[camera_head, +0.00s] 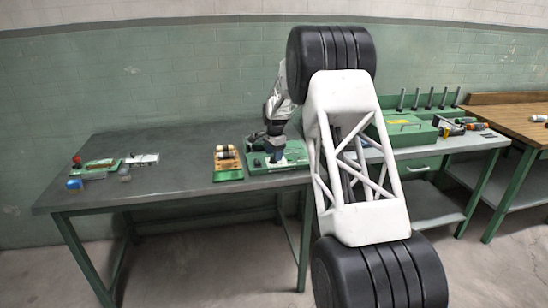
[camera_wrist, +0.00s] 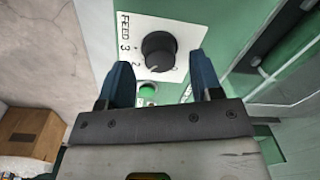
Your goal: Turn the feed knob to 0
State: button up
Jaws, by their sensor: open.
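The feed knob (camera_wrist: 158,48) is black and round, on a white plate (camera_wrist: 185,32) lettered "FEED". A small pale mark sits at the knob's lower edge; I cannot tell the setting surely. My gripper (camera_wrist: 161,62) is open, its two blue fingers on either side of the knob in the picture. Whether they touch it I cannot tell. In the head view my gripper (camera_head: 274,150) is at the green machine (camera_head: 262,164); the knob is hidden there.
The grey table (camera_head: 190,148) has free room at its middle left. A wooden tray of spools (camera_head: 227,160) stands left of the machine. Small green, red and blue parts (camera_head: 98,168) lie at the far left. A green unit with upright spindles (camera_head: 405,130) stands right.

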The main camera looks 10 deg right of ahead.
jog(key=shift+f, duration=0.85)
jog(key=c, duration=0.9)
